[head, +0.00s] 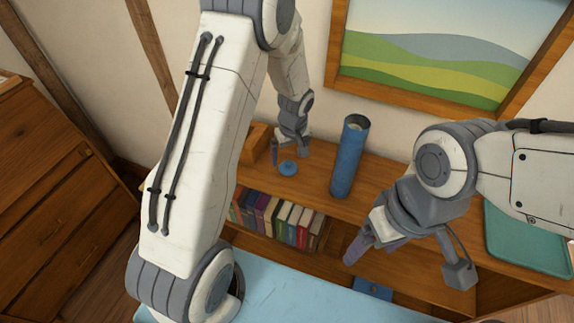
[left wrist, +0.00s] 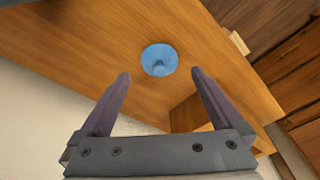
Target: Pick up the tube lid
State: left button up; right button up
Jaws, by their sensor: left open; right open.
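The blue round tube lid (head: 288,168) with a small knob lies on the wooden shelf top. It also shows in the left wrist view (left wrist: 159,60), just beyond the fingertips and apart from them. My left gripper (head: 289,154) is open and empty at the lid, its fingers pointing down; in the left wrist view (left wrist: 160,75) its two fingers are spread. The blue tube (head: 349,160) stands upright on the shelf, right of the lid, with its top open. My right gripper (head: 405,262) is open and empty at the lower right, away from the lid.
A wooden box or block (head: 255,143) stands left of the lid. Several books (head: 280,219) fill the shelf below. A teal tray (head: 520,236) lies at the right. A framed picture (head: 440,50) hangs above.

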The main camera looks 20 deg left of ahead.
aim_at(288, 161)
pick_arm(q)
jog(key=shift+a+f+p, duration=0.1)
jog(key=shift+f+p, duration=0.3)
jog(key=f, duration=0.1)
jog(key=f+p, duration=0.1)
jog(key=f, duration=0.1)
jog(key=shift+w+a+f, duration=0.1)
jog(key=shift+w+a, duration=0.1)
jog(key=shift+w, duration=0.15)
jog(key=shift+f, duration=0.4)
jog(key=c, duration=1.3)
jog(key=shift+o, duration=0.2)
jog(key=shift+w+r, duration=0.1)
jog(key=shift+r, duration=0.05)
